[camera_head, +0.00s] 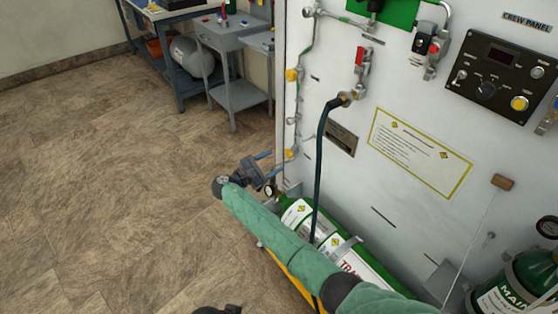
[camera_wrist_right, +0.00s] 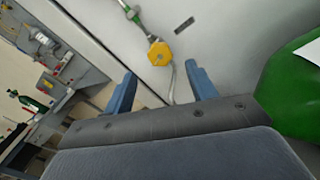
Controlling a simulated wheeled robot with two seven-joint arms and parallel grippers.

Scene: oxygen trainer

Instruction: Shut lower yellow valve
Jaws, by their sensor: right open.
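The lower yellow valve (camera_head: 289,154) is a small yellow knob on the pipe low on the left edge of the white panel. My right gripper (camera_head: 270,163) is just left of it in the head view, with its fingers pointing toward the panel. In the right wrist view the yellow knob (camera_wrist_right: 160,53) shows beyond the gap between the two blue fingers of my right gripper (camera_wrist_right: 160,71), which are spread and empty. The knob looks apart from both fingers. An upper yellow valve (camera_head: 292,75) sits higher on the same pipe.
Green and white cylinders (camera_head: 335,250) lie at the panel's foot, under my right arm. A dark hose (camera_head: 319,160) hangs from a red-handled valve (camera_head: 361,62). A grey cart (camera_head: 235,90) stands behind left. The floor (camera_head: 100,190) at left is clear.

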